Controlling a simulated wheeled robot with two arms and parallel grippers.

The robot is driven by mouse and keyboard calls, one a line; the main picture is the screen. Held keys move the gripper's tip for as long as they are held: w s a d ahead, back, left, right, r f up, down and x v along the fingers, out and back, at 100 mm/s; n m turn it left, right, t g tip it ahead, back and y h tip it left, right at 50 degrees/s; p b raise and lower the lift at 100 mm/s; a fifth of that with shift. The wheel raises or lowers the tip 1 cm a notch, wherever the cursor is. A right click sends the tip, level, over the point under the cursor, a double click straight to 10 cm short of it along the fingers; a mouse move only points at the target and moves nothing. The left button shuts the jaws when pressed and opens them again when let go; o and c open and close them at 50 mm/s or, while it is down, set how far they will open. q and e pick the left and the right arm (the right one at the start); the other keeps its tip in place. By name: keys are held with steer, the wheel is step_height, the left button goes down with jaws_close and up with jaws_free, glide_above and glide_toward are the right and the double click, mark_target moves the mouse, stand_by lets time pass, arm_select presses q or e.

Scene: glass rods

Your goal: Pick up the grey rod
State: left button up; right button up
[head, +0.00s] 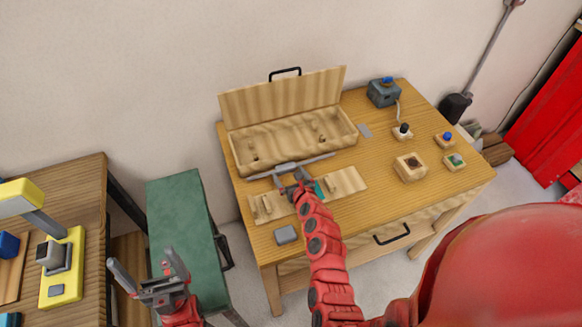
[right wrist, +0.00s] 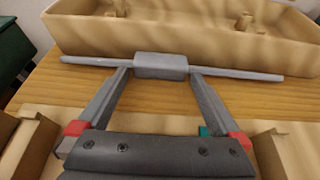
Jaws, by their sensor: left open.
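The grey rod (head: 322,159) is long and thin with a thicker block at its middle. It lies crosswise just in front of the open wooden case on the table. The right wrist view also shows the rod (right wrist: 240,73). My right gripper (head: 292,176) is at the rod's middle. In the right wrist view its two fingertips (right wrist: 160,74) are at the two ends of the thick block; whether they press on it I cannot tell.
The wooden case (head: 240,155) stands behind the rod with its lid up. Wooden holders (head: 345,182) lie in front. Small button blocks (head: 409,167) are to the right. A green-topped stand (head: 175,215) and a side table (head: 88,190) are left. Bare tabletop is right of the holders.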

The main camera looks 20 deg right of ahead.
steer(key=c, duration=1.1)
